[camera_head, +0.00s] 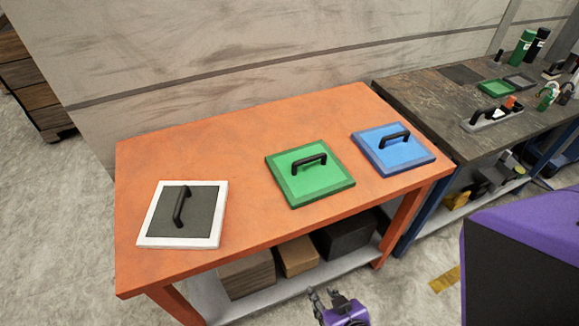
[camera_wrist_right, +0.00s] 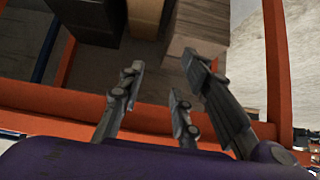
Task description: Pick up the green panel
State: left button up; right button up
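The green panel (camera_head: 321,183) lies flat on the orange table (camera_head: 230,140), right of its middle, with a black bar handle (camera_head: 309,160) on top. My right gripper (camera_head: 323,294) is at the bottom of the head view, in front of the table's front edge and apart from the panel. In the right wrist view, its fingers (camera_wrist_right: 163,80) are spread and nothing is between them. The green panel is not in the right wrist view. My left gripper is in neither view.
A blue panel (camera_head: 385,157) lies just right of the green one; a white-framed dark panel (camera_head: 202,229) lies at the left, both with black handles. Boxes (camera_head: 298,257) stand on the table's lower shelf. A cluttered dark workbench (camera_head: 430,103) adjoins on the right. A wall is behind.

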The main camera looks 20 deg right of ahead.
aim_at(306, 174)
jog(key=k+z, duration=0.15)
jog(key=z, duration=0.2)
jog(key=k+l+z, duration=0.1)
jog(key=z, duration=0.25)
jog(key=k+l, duration=0.05)
